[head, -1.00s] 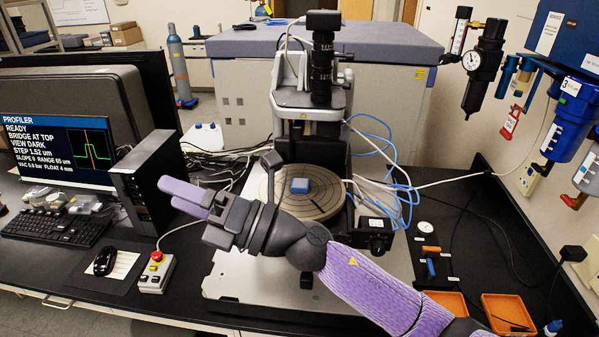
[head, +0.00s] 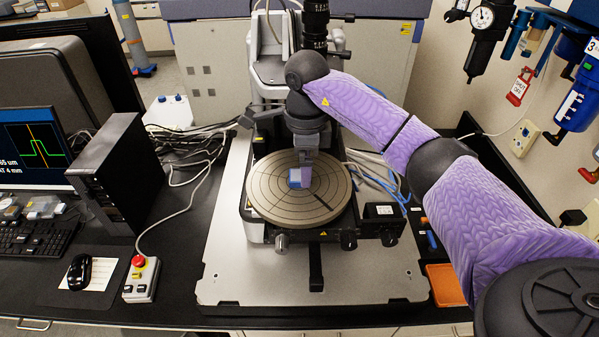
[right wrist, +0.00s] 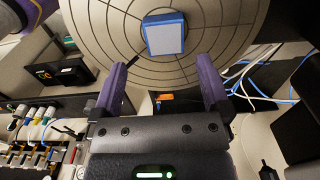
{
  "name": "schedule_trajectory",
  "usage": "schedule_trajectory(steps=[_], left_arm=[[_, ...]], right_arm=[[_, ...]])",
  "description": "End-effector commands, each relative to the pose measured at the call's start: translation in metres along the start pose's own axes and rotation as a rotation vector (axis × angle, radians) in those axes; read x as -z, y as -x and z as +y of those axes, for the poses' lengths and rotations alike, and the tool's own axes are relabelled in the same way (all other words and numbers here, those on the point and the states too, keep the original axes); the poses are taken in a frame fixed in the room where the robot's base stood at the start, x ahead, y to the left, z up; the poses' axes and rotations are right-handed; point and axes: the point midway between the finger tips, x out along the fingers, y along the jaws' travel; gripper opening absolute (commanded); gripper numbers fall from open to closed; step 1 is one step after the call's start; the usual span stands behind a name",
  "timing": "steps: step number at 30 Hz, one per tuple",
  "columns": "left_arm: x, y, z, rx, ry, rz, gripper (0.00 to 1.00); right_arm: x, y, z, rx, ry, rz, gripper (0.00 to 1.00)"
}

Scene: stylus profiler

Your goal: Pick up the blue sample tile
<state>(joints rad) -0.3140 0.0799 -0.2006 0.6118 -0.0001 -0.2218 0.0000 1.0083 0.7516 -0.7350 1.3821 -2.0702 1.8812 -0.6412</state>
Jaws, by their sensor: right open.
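The blue sample tile (head: 294,178) lies on the round stage (head: 272,200) of the profiler, near its middle. In the right wrist view the tile (right wrist: 164,37) shows a pale square face with blue edges. My right gripper (head: 304,176) points down over the stage and partly covers the tile in the head view. In the right wrist view the gripper (right wrist: 161,66) has its two purple fingers spread wide with nothing between them. The tile lies just beyond the fingertips, roughly in line with the gap. My left gripper is not in view.
The microscope column (head: 315,25) rises right behind the stage. Knobs and a small black box (head: 383,211) sit along the stage's front and right. A computer tower (head: 118,175) and a red stop button box (head: 140,280) stand left. An orange tray (head: 445,285) is at right.

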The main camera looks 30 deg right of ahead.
Motion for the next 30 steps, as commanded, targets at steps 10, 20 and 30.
schedule_trajectory(steps=[10, 20, 30], left_arm=[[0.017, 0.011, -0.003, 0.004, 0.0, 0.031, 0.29], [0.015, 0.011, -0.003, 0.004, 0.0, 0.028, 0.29], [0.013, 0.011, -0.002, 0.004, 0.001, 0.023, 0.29]], right_arm=[[-0.003, -0.029, -0.001, 0.002, 0.001, -0.002, 0.97], [-0.003, -0.029, 0.0, 0.001, 0.001, -0.003, 0.38], [-0.003, -0.029, 0.0, 0.001, 0.001, -0.003, 0.0]])
